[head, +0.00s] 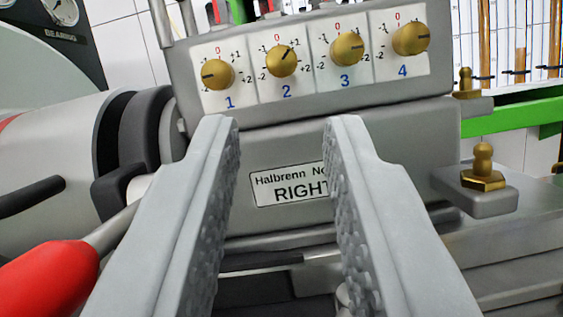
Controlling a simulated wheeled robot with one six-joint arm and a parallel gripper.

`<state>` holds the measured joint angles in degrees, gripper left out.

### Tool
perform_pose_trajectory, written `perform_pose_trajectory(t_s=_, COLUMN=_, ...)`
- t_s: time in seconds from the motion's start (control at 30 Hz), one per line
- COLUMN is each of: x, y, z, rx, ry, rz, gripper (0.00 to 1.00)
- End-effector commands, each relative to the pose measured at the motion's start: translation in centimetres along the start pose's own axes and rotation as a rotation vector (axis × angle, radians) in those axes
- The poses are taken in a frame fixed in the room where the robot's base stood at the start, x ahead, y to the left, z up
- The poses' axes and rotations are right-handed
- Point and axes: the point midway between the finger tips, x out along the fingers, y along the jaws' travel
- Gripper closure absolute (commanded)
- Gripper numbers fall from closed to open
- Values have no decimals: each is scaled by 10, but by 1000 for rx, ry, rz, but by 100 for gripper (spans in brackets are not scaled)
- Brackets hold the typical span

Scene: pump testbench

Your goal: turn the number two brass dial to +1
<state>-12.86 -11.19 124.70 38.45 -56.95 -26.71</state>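The number two brass dial (281,61) sits on a white scale plate, second from left in a row on a grey panel (325,106). Its dark pointer line points up and right, toward the +1 mark. My gripper (283,125) is open and empty. Its two fingers are wide apart and appear below the panel in the picture, with the dial above the gap between them. Neither finger appears to touch the dial.
Brass dials one (218,75), three (347,49) and four (410,39) are close neighbours. A nameplate (290,184) reading "RIGHT" is partly hidden by my right finger. A red-ended lever (48,280) is at lower left; brass fittings (483,168) stand at right.

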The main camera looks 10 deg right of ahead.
Motion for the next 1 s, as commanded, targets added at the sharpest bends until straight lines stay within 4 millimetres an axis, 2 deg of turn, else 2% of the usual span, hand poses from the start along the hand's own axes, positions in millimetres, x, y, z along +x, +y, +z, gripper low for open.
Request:
perform_pose_trajectory(t_s=0.2, x=-44, y=-1, z=-1, rx=2, ry=0, rz=-2, gripper=74)
perform_pose_trajectory(t_s=0.43, x=-78, y=-1, z=0, rx=1, ry=-1, rz=-2, gripper=74)
perform_pose_trajectory(t_s=0.6, x=-88, y=0, z=0, rx=0, ry=0, rz=-1, gripper=74)
perform_pose_trajectory(t_s=1.0, x=-90, y=0, z=0, rx=0, ry=0, rz=0, gripper=74)
